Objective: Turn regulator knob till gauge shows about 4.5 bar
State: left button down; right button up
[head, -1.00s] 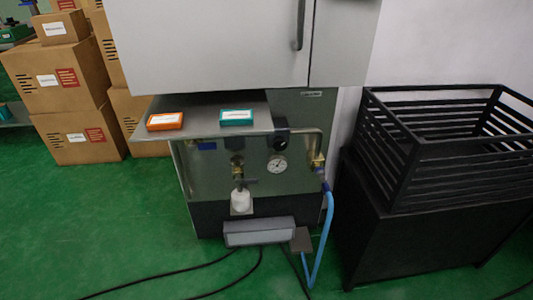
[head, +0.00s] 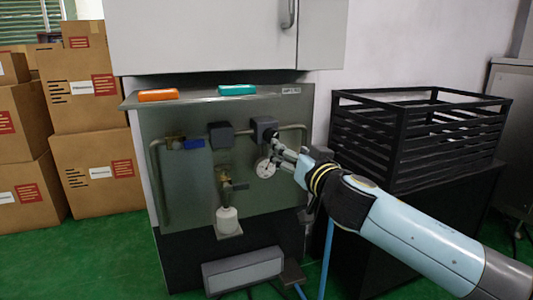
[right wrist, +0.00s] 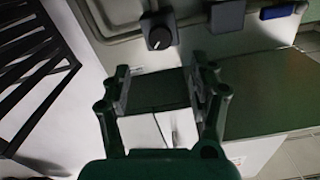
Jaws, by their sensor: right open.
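The regulator knob (head: 269,135) is a dark round knob on a dark block at the panel's upper right. In the right wrist view the black knob (right wrist: 159,38) with a white pointer line shows beyond the fingertips. The round white gauge (head: 264,168) sits just below it, partly behind my fingers; its reading is too small to tell. My right gripper (head: 283,152) is open, close to the knob and gauge at their right. In the right wrist view the open gripper (right wrist: 167,82) has no knob between its fingers. My left gripper is not in view.
An orange box (head: 158,95) and a teal box (head: 237,90) lie on the shelf above the panel. A valve with a white bowl (head: 227,218) hangs left of the gauge. A black slatted crate (head: 420,145) stands at right. Cartons (head: 95,165) stack at left.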

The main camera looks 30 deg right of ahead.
aim_at(273, 137)
jog(key=x, duration=1)
jog(key=shift+a+b, duration=0.1)
jog(key=shift+b, duration=0.2)
jog(key=c, duration=1.1)
